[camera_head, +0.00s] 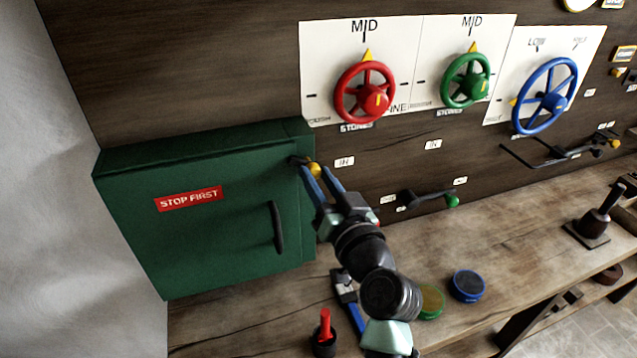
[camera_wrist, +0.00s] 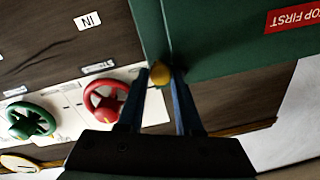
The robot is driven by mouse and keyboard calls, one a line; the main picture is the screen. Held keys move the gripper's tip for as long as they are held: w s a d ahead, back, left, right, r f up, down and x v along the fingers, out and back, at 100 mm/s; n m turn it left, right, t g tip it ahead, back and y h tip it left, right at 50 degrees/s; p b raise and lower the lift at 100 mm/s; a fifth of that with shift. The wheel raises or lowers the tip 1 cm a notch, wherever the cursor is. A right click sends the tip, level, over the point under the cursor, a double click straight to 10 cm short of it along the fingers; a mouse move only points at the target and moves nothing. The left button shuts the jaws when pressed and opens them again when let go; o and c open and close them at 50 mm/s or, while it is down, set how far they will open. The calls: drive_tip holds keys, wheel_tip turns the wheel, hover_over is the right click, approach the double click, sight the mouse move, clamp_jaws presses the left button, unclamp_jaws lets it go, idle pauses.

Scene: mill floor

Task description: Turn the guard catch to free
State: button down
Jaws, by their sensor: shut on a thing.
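The guard is a dark green box (camera_head: 190,228) on the left of the wall, with a red "STOP FIRST" label and a black upright handle (camera_head: 278,227). The guard catch (camera_head: 315,168) sits at the box's upper right edge; its yellow knob shows. My gripper (camera_head: 316,172) is shut on the yellow knob, its blue fingers on either side. In the wrist view the yellow knob (camera_wrist: 160,73) lies between the fingertips (camera_wrist: 163,78) against the green box edge. The rest of the catch is mostly hidden by the fingers.
Red (camera_head: 365,92), green (camera_head: 465,80) and blue (camera_head: 545,96) handwheels are on white panels to the right. A green-knobbed lever (camera_head: 430,199) is right of my gripper. The wooden bench (camera_head: 520,210) below holds round tins and a red-handled tool (camera_head: 325,330).

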drive_tip(key=m, duration=0.6)
drive_tip(key=shift+f+m, duration=0.1)
drive_tip(key=shift+m, duration=0.3)
drive_tip(key=m+p, duration=0.1)
drive_tip(key=m, duration=0.2)
drive_tip(key=shift+m+t, duration=0.3)
drive_tip(key=shift+f+m+h+p, duration=0.1)
drive_tip(key=shift+m+h+p, duration=0.4)
drive_tip(key=shift+m, duration=0.9)
drive_tip(key=c, duration=0.6)
unclamp_jaws()
